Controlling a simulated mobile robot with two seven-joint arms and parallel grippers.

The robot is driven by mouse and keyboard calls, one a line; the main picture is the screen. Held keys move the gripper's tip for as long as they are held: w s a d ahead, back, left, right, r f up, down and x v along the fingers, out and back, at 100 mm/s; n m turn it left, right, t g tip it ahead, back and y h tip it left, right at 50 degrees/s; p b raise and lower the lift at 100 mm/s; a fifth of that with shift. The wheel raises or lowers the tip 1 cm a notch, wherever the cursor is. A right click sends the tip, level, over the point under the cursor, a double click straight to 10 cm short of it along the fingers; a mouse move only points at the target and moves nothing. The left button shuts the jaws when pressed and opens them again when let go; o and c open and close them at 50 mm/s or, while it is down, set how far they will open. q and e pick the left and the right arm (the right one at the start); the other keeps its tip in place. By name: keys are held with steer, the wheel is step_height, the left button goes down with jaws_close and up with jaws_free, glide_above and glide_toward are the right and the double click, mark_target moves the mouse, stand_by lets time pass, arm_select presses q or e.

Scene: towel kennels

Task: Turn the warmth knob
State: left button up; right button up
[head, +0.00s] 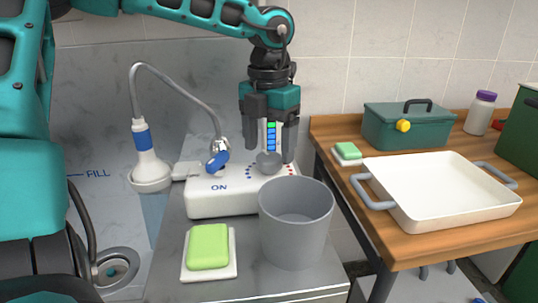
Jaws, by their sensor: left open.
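The warmth knob (268,163) is a round grey knob on the white control box (220,198), with blue dots to its left and red dots to its right. My left gripper (273,155) points down over the box, its two fingers apart, with the knob showing between and just below them. I cannot tell whether the fingers touch the knob. A blue-handled lever (218,161) stands near the "ON" mark. A display with green and blue bars (271,136) shows between the fingers. My right gripper is out of view.
A grey bucket (296,225) stands close in front of the box. A green soap bar (208,246) lies on a white dish. A white tray (440,190) and green toolbox (408,127) sit on the wooden table.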

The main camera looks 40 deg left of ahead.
arm_select(q)
steer(key=shift+f, duration=1.1)
